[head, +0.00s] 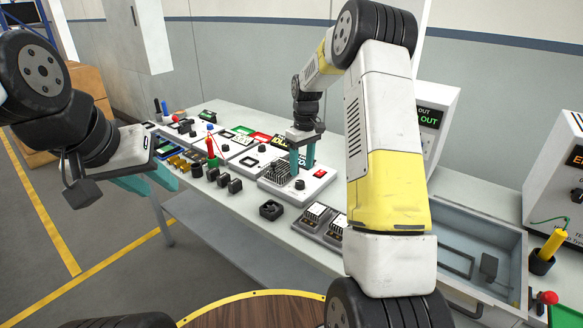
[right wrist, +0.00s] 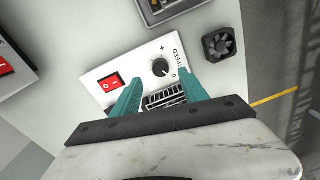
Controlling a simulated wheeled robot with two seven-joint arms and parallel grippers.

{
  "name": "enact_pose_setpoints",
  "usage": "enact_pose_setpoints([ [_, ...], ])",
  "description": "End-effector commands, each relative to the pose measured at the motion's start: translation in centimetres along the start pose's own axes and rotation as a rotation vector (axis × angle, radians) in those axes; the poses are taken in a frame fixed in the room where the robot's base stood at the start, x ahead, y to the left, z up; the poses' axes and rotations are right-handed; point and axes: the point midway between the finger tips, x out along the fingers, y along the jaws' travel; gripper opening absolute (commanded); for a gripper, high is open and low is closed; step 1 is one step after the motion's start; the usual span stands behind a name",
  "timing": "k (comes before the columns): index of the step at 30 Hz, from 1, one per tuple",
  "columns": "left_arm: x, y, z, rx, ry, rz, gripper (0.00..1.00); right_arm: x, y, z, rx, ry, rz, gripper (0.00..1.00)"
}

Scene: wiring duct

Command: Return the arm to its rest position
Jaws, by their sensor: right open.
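My right arm reaches over the table in the head view, and its gripper (head: 301,172) points down at a white control panel (head: 318,186). The right wrist view shows the two teal fingers (right wrist: 160,76) apart, with nothing held between them. Beyond the fingertips, the panel (right wrist: 97,80) has a red rocker switch (right wrist: 114,83) and a black speed knob (right wrist: 160,67). A dark slotted part (right wrist: 163,97) shows between the fingers; whether they touch the panel is unclear. My left gripper (head: 162,192) hangs off the table's near left edge with its teal fingers apart and empty.
Several panels and small parts crowd the table's left. A black fan (head: 271,210) lies near the front edge, also in the right wrist view (right wrist: 219,44). A grey tray (head: 512,262) and a box with a green OUT display (head: 430,118) stand right of my arm.

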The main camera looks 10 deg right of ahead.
Motion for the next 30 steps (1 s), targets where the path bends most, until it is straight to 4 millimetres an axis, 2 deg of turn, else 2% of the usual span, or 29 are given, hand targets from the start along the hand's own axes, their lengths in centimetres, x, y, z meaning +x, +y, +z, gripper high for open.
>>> enact_pose_setpoints([
  [5, 0.0, 0.0, 0.0, 0.000, 0.000, 0.000, 0.36, -1.9, 0.0, 0.0, 0.000, 0.000, 0.000, 0.52],
  [15, 0.0, 0.0, 0.0, 0.000, 0.000, 0.000, 0.36, -2.1, 0.0, 0.0, 0.000, 0.000, 0.000, 0.52],
  [18, 0.0, 0.0, 0.0, 0.000, 0.000, 0.000, 0.36, -3.0, -0.3, 0.3, 0.006, 0.009, 0.005, 0.52],
  [20, 0.0, 0.0, 0.0, 0.000, 0.000, 0.000, 0.36, -4.3, -0.8, 0.7, 0.018, 0.024, 0.012, 0.52],
  [23, 0.0, 0.0, 0.0, 0.000, 0.000, 0.000, 0.36, -7.6, -2.2, 2.1, 0.051, 0.068, 0.030, 0.52],
  [27, 0.0, 0.0, 0.0, 0.000, 0.000, 0.000, 0.36, -12.7, -5.3, 5.5, 0.119, 0.150, 0.054, 0.52],
  [30, 0.0, 0.0, 0.0, 0.000, 0.000, 0.000, 0.36, -15.6, -7.8, 8.2, 0.169, 0.212, 0.064, 0.52],
])
